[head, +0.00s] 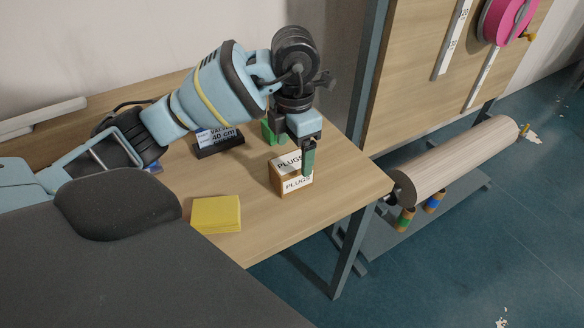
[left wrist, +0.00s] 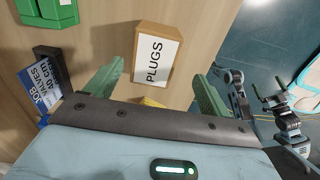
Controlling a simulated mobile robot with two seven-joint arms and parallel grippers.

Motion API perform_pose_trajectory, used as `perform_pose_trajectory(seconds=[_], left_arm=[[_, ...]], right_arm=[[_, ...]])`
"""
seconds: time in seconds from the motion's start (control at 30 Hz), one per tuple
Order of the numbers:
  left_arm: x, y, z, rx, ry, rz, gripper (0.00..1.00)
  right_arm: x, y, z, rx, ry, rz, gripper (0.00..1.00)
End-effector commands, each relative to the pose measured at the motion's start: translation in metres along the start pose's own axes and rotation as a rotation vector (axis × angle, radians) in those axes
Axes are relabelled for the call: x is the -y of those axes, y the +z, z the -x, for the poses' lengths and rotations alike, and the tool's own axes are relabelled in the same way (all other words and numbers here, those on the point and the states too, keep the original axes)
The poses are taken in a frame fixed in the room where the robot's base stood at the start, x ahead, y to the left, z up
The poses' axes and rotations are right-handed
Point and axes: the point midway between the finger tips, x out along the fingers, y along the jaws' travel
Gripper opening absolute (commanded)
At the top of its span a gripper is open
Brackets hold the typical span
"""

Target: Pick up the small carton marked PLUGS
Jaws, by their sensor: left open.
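The small carton marked PLUGS (head: 290,182) is a brown box with white labels on its top and side. It stands on the wooden table near the right edge. My left gripper (head: 290,155) is open above it, pointing down, with one green finger in front of the carton's right part. In the left wrist view the carton (left wrist: 155,60) lies between the spread fingers, towards their tips. I cannot tell whether they touch it. My right gripper (left wrist: 281,108) shows small at the right of the left wrist view, its green fingers apart; the head view does not show it.
A dark holder with a VALVES label (head: 219,141) and a green box (left wrist: 45,12) are near the carton. A yellow pad (head: 216,213) lies at the table's front. Right of the table, a large roll (head: 455,160) lies low over the floor. Bare tabletop lies around the carton.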

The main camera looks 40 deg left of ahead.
Motion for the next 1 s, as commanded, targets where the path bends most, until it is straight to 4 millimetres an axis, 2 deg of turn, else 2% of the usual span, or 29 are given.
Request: perform_pose_trajectory(seconds=[0.23, 0.5, 0.6, 0.87, 1.0], left_arm=[[-0.002, -0.001, -0.009, -0.001, 0.000, 0.001, 0.82], [-0.008, -0.002, -0.045, -0.001, 0.000, 0.001, 0.82], [-0.008, -0.002, -0.053, 0.001, 0.000, 0.000, 0.82], [-0.008, -0.001, -0.055, 0.002, 0.001, 0.000, 0.82], [-0.008, -0.001, -0.055, 0.002, 0.001, 0.000, 0.65]], right_arm=[[0.000, 0.000, 0.000, 0.000, 0.000, 0.000, 1.00], [0.000, -0.002, 0.000, -0.003, 0.000, 0.000, 1.00], [0.000, -0.001, 0.000, -0.003, 0.000, 0.000, 1.00], [0.000, -0.001, 0.000, -0.003, 0.000, 0.000, 1.00], [0.000, -0.001, 0.000, -0.002, 0.000, 0.000, 1.00]])
